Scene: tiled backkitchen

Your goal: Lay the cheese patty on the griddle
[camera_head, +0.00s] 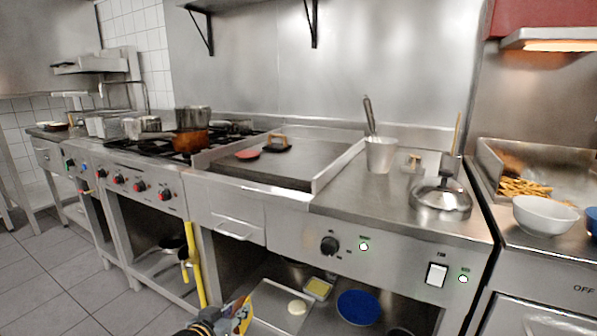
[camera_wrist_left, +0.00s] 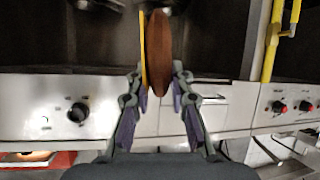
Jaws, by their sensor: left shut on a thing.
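The cheese patty (camera_wrist_left: 161,55), a brown disc with a thin yellow slice (camera_wrist_left: 143,50) along one side, stands on edge between the fingers of my left gripper (camera_wrist_left: 159,88) in the left wrist view. That gripper is shut on it. In the head view my left gripper (camera_head: 222,319) shows at the bottom edge, partly cut off, in front of the counter and below the griddle's height. The griddle (camera_head: 310,157) is a dark flat plate with raised metal sides. It is well apart from the gripper. My right gripper is not in view.
A tray (camera_head: 268,300) and blue plate (camera_head: 358,307) lie on the lower shelf.

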